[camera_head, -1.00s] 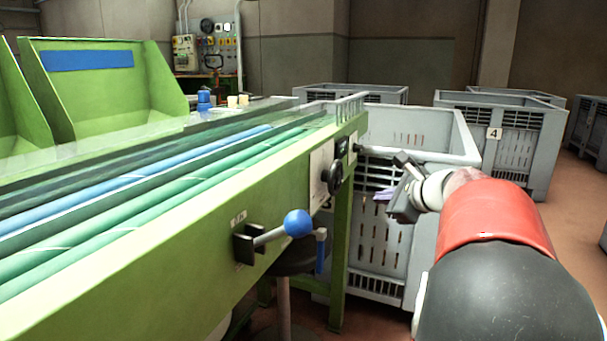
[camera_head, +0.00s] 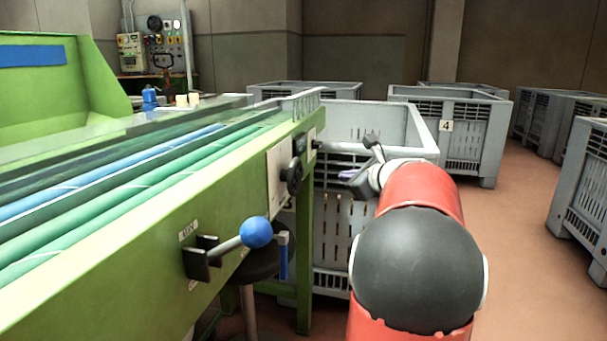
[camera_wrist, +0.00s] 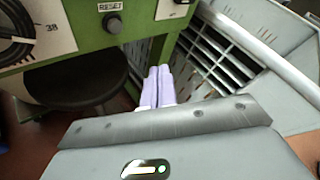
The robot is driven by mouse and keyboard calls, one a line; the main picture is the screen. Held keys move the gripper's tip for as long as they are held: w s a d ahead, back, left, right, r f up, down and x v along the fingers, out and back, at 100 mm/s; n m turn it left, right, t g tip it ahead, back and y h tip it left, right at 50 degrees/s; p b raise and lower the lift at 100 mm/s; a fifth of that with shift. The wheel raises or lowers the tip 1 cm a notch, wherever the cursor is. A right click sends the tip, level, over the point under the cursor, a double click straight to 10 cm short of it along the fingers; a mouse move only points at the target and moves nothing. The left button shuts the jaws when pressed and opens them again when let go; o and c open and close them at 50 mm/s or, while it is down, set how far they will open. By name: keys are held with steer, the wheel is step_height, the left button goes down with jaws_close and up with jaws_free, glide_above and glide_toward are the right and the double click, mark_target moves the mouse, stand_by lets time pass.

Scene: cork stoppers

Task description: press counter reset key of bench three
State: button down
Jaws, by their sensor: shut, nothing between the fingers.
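The reset key is a round dark button (camera_wrist: 112,22) under a RESET label on the green bench side, at the upper left of the wrist view. In the head view, a small dark knob (camera_head: 317,145) near the bench's far end may be the same key. My gripper (camera_wrist: 160,72) is shut and empty, its two lilac fingers together. The fingertips are apart from the key, below and right of it in the wrist view. In the head view my gripper (camera_head: 349,174) is right of the green bench (camera_head: 235,190), in front of a grey crate. The bench number is not readable.
A dark handwheel (camera_head: 293,175) and a blue-balled lever (camera_head: 256,232) stick out from the bench side. A dark round stool (camera_wrist: 80,82) stands below the key. A grey crate (camera_head: 420,140) is close behind my gripper. Open floor (camera_head: 515,240) lies to the right.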

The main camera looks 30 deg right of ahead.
steer(key=w+a, duration=0.5)
steer(key=shift+w, duration=0.3)
stand_by(1.9)
steer(key=shift+w+a, duration=0.2)
steer(key=shift+w, duration=0.1)
steer(key=shift+w+a, duration=0.3)
steer(key=shift+w, duration=0.05)
stand_by(0.6)
stand_by(0.4)
steer(key=shift+s+d, duration=0.55)
steer(key=shift+s, duration=0.1)
steer(key=s+d, duration=0.3)
steer(key=s, duration=0.1)
steer(key=shift+d, duration=0.15)
